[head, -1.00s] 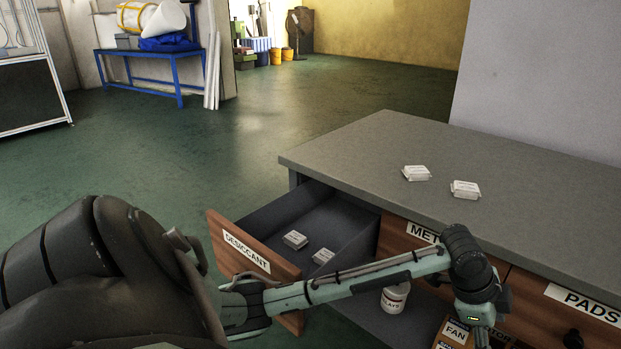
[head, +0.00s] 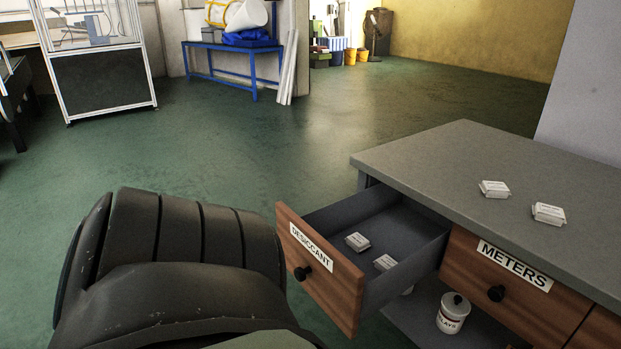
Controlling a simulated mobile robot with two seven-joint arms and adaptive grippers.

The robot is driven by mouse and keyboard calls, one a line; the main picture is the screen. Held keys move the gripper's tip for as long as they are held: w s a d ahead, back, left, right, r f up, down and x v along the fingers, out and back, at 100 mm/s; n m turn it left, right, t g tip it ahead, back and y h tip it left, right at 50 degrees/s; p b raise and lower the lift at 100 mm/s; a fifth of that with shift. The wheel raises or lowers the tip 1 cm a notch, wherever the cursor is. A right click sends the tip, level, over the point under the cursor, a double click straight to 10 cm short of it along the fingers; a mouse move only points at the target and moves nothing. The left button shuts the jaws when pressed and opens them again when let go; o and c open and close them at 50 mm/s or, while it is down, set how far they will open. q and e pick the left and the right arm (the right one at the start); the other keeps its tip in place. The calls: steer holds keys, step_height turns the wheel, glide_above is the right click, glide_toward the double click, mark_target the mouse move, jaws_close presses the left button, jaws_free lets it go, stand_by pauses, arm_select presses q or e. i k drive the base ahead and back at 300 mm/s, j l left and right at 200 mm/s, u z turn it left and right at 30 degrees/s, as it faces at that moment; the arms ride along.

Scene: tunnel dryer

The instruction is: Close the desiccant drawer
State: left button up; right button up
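The desiccant drawer (head: 343,289) is pulled well out of the left end of the grey-topped cabinet (head: 460,175). Its wooden front carries a DESICCANT label and a round black knob (head: 302,272). Two small white packs (head: 357,242) (head: 385,263) lie inside on the drawer floor. Neither gripper shows in the head view. A large dark part of my own arm fills the lower left, to the left of the drawer front, and its contact with the drawer cannot be told.
Two white packs (head: 495,189) (head: 548,213) lie on the countertop. The METERS drawer (head: 510,285) beside it is shut, with a white relays pot (head: 453,313) on the shelf below. Green floor left of the cabinet is open. A blue table (head: 230,62) stands far back.

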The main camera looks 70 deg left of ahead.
mark_target(347, 285)
steer(key=i+u, duration=0.15)
steer(key=u, duration=2.75)
steer(key=i+l, duration=0.1)
steer(key=l, duration=0.9)
